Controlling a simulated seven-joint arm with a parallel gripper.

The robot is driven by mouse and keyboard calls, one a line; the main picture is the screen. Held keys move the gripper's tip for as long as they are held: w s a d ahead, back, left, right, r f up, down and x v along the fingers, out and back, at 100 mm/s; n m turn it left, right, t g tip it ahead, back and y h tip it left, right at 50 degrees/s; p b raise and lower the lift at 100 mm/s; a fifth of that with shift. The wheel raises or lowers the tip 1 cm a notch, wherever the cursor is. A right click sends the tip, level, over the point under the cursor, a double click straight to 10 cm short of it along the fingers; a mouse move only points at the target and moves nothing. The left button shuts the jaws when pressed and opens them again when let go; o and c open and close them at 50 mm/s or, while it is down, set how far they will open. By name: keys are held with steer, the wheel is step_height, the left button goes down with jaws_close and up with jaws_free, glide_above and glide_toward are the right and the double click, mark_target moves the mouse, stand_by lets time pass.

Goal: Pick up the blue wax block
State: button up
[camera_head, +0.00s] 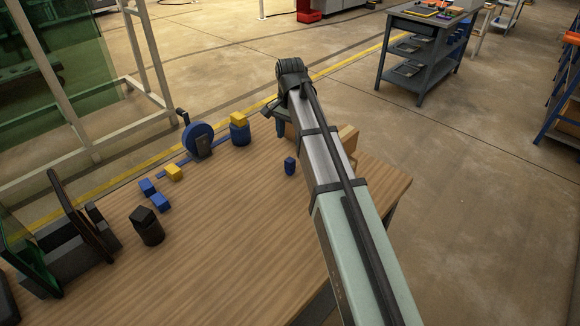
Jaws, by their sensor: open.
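Several small blue pieces are on the wooden table (222,215). Two blue blocks, one (147,187) and another (160,203), lie close together at left of the middle. A separate small dark blue block (290,166) stands just left of my arm. I cannot tell from looks which one is wax. My arm reaches from the bottom right to a bend near the table's far edge. My gripper's fingers are not visible; the part beyond the bend is mostly hidden by the arm. No blue block is visibly held.
A yellow block (173,172) lies near the blue pair. A blue round device (197,140) and a blue container (240,135) with a yellow block (239,118) on top stand at the back. A black jar (147,226) stands at left. A tan box (348,137) is partly behind my arm.

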mark_target(290, 160)
steer(key=shift+m, duration=0.5)
step_height(290, 160, down, 8)
steer(key=shift+f, duration=0.2)
steer(key=shift+w+f, duration=0.2)
steer(key=shift+f, duration=1.2)
steer(key=shift+w+f, duration=0.15)
steer(key=shift+f, duration=1.2)
steer(key=c, duration=1)
